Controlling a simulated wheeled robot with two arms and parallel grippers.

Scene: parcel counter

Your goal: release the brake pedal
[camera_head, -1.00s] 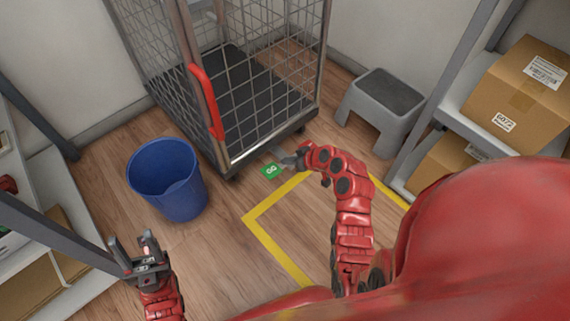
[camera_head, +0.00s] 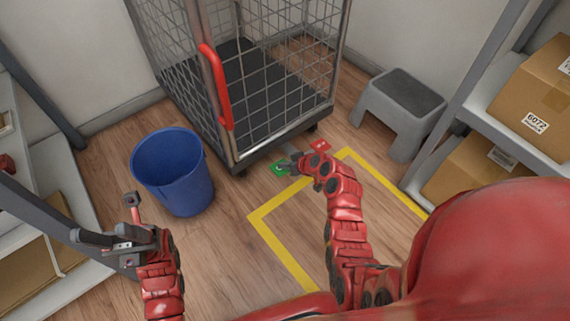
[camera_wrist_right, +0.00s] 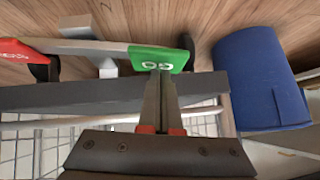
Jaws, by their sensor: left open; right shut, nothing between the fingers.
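The brake pedal is a grey bar at the bottom of a wire roll cage (camera_head: 285,90). Its green end (camera_head: 279,168) is marked GO, and its red end (camera_head: 320,145) lies to the right. Both ends, green (camera_wrist_right: 160,58) and red (camera_wrist_right: 22,52), also show in the right wrist view. My right gripper (camera_head: 291,163) is shut and empty, with its fingertips (camera_wrist_right: 160,76) at the green end's edge; I cannot tell whether they touch it. My left gripper (camera_head: 108,220) is open and empty, away to the left of the pedal.
A blue bucket (camera_head: 173,170) stands left of the cage. A grey step stool (camera_head: 400,105) stands right of it. Yellow tape (camera_head: 285,253) marks the floor. Shelves with cardboard boxes (camera_head: 530,100) stand at the right, and another shelf (camera_head: 40,165) at the left.

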